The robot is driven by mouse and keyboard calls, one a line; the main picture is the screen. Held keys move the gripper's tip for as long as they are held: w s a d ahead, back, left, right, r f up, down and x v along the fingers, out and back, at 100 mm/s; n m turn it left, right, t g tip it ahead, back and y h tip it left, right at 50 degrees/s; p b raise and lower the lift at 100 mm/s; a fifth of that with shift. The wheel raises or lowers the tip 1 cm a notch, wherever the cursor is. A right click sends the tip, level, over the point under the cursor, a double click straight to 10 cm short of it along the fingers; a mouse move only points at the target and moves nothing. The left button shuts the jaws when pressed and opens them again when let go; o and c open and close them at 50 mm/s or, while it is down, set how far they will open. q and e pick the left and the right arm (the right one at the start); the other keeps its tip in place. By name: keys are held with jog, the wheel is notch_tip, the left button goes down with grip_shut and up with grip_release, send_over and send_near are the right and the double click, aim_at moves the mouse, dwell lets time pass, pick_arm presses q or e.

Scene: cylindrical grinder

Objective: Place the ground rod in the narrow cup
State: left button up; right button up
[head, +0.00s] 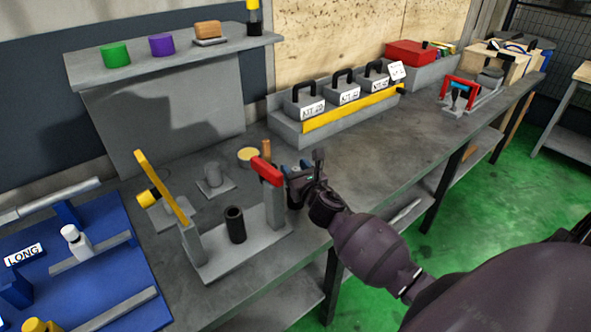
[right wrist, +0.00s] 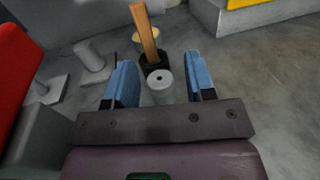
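My right gripper (head: 300,182) is beside the red-topped post of a grey stand (head: 250,250). In the right wrist view its blue fingers (right wrist: 161,78) are open. A pale grey round piece with a small central hole (right wrist: 159,78) shows between them, with gaps on both sides; I cannot tell whether it is the ground rod. Just beyond it is a short black cup (right wrist: 156,63) with a wooden stick (right wrist: 145,32) leaning in it. A dark, narrow, open-topped cup (head: 235,225) stands upright on the stand's base. My left gripper is out of view.
The red block (head: 267,171) rises close to my right gripper. A yellow-topped round pot (head: 248,155) and a grey cylinder on a plate (head: 213,178) stand behind. A blue board (head: 110,275) lies at left. A rack of handled boxes (head: 340,108) is at the back.

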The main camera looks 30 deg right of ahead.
jog(key=shift+r, duration=0.2)
jog(key=shift+s+f, duration=0.1)
jog(key=shift+s, duration=0.25)
jog(key=s+a+f+m, duration=0.1)
jog(key=s+m, duration=0.1)
jog(key=s, duration=0.3)
jog(key=s+a+f+m+g, duration=0.1)
jog(key=s+f+m, duration=0.1)
jog(key=s, duration=0.3)
jog(key=s+a+f+m+g, duration=0.1)
jog(key=s+f+m, duration=0.1)
jog(key=s+m, duration=0.2)
jog(key=shift+s+a+f, duration=0.1)
jog(key=shift+s+f, duration=0.15)
jog(key=shift+s, duration=0.45)
jog(key=s+a+f+m+g, duration=0.1)
jog(key=s+a+f+m, duration=0.1)
jog(key=m, duration=0.6)
jog(key=s+a+f+m+g+y, duration=0.1)
jog(key=s+a+f+m+g, duration=0.1)
jog(key=s+f+m, duration=0.3)
jog(key=s+a+f+m+g+y, duration=0.1)
jog(key=s+a+f+m, duration=0.2)
jog(key=m, duration=0.9)
jog(key=s+f, duration=0.1)
jog(key=s, duration=0.2)
jog(key=shift+s, duration=0.35)
